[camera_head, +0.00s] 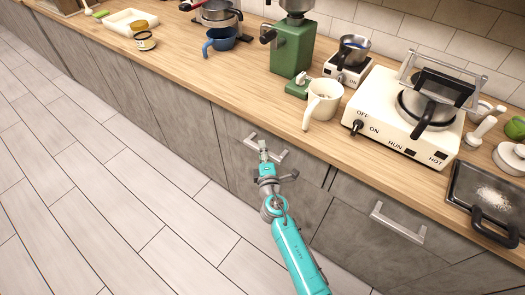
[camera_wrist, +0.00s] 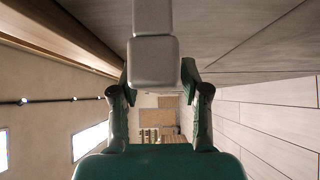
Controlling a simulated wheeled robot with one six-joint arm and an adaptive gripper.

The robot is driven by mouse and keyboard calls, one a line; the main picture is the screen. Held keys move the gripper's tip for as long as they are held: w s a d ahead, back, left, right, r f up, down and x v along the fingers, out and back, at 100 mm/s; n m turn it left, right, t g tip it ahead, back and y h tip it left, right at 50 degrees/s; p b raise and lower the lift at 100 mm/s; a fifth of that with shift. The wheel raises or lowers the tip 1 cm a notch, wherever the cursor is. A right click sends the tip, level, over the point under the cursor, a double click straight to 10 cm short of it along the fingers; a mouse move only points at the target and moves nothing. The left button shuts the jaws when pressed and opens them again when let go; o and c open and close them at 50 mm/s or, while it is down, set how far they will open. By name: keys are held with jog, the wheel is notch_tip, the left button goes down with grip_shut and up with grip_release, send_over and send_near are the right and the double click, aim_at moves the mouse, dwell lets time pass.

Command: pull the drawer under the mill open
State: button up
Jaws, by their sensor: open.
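The green mill (camera_head: 291,50) stands on the counter. Below it is a grey drawer front (camera_head: 230,128) with a pale metal bar handle (camera_head: 250,139); the front looks flush with its neighbours. My gripper (camera_head: 264,151) is at the middle of this handle, hiding part of it. In the wrist view its two green fingers (camera_wrist: 160,108) stand apart. A pale grey blocky piece (camera_wrist: 154,50), probably the handle seen close up, reaches down from the top between them. I cannot tell whether the fingers touch it.
A white mug (camera_head: 322,100) stands near the counter's front edge above the drawer. A white hot plate (camera_head: 385,115) is to its right, and a dark tray (camera_head: 480,195) is further right. Another drawer handle (camera_head: 398,222) sticks out at the right. The tiled floor (camera_head: 90,180) in front is clear.

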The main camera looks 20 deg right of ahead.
grip_shut()
dwell(0.3)
jog(key=s+a, duration=0.8)
jog(key=a, duration=0.3)
jog(key=s+a, duration=0.7)
jog(key=a, duration=0.3)
jog(key=shift+s+a, duration=0.35)
grip_release()
